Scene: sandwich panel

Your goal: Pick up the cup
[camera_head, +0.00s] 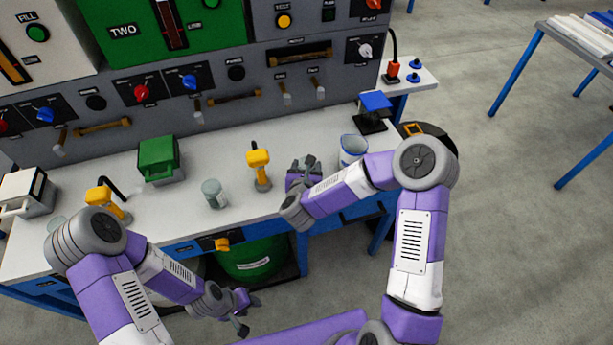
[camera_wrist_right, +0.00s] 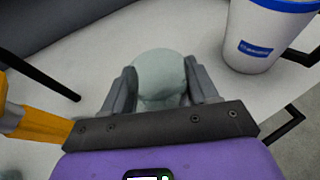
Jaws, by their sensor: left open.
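A white cup with a blue rim (camera_head: 353,148) stands on the bench near its right end. It shows at the top right of the right wrist view (camera_wrist_right: 262,38), beside my right gripper and apart from it. My right gripper (camera_head: 302,166) is over the bench, left of this cup. In the right wrist view its fingers (camera_wrist_right: 162,88) flank a pale grey-green rounded vessel (camera_wrist_right: 160,68); I cannot tell whether they grip it. The arm partly hides this spot in the head view. My left gripper (camera_head: 245,308) is open and empty, low in front of the bench.
A yellow-handled tool (camera_head: 259,168) stands left of my right gripper, with a glass jar (camera_head: 213,193) farther left. A green box (camera_head: 158,158) and a blue-topped stand (camera_head: 374,103) are farther back. A control panel (camera_head: 236,73) rises behind. Floor is free at right.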

